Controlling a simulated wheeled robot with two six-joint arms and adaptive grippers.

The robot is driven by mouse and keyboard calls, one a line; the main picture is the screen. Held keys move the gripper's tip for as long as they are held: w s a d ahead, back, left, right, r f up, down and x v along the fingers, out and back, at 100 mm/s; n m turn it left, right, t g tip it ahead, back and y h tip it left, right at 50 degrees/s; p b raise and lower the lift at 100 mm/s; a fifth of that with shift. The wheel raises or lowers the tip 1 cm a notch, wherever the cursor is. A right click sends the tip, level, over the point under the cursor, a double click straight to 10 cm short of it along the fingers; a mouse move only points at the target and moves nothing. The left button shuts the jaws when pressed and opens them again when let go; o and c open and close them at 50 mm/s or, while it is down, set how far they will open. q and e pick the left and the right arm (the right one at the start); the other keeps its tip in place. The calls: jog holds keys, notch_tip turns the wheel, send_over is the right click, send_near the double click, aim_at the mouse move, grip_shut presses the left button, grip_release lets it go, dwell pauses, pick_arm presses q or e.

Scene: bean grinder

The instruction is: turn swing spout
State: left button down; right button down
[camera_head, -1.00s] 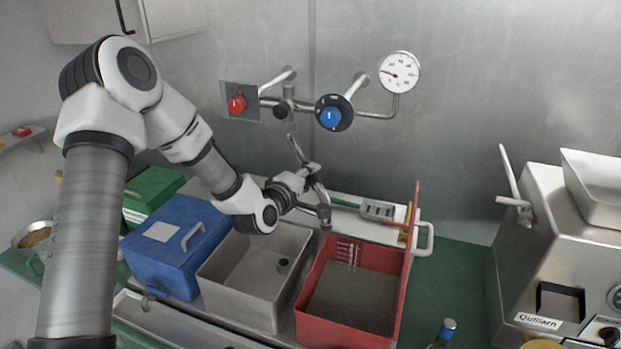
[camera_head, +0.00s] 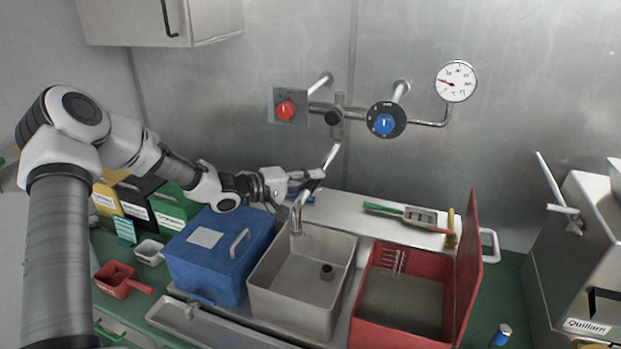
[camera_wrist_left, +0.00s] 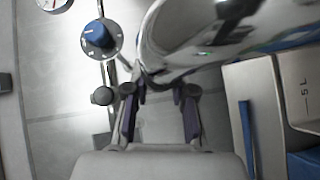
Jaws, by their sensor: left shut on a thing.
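The metal swing spout (camera_head: 331,155) hangs from the wall mixer tap between the red knob (camera_head: 286,110) and the blue knob (camera_head: 384,123). Its downturned outlet (camera_head: 296,216) is above the back left part of the grey sink basin (camera_head: 262,292). In the left wrist view the two dark fingers (camera_wrist_left: 160,112) show, and a large shiny pale shape close to the camera hides part of the grasp. My right gripper is not in view.
A blue lidded box (camera_head: 205,270) stands left of the basin and a red bin (camera_head: 390,335) with an upright lid stands right of it. A gauge (camera_head: 456,81) is on the wall. A grey machine (camera_head: 570,250) stands far right.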

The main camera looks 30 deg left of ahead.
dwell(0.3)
pick_arm(q)
jog(key=c, duration=0.9)
grip_release()
jog(key=shift+c, duration=0.2)
jog(key=shift+w+d, duration=0.1)
jog(key=shift+w, duration=0.1)
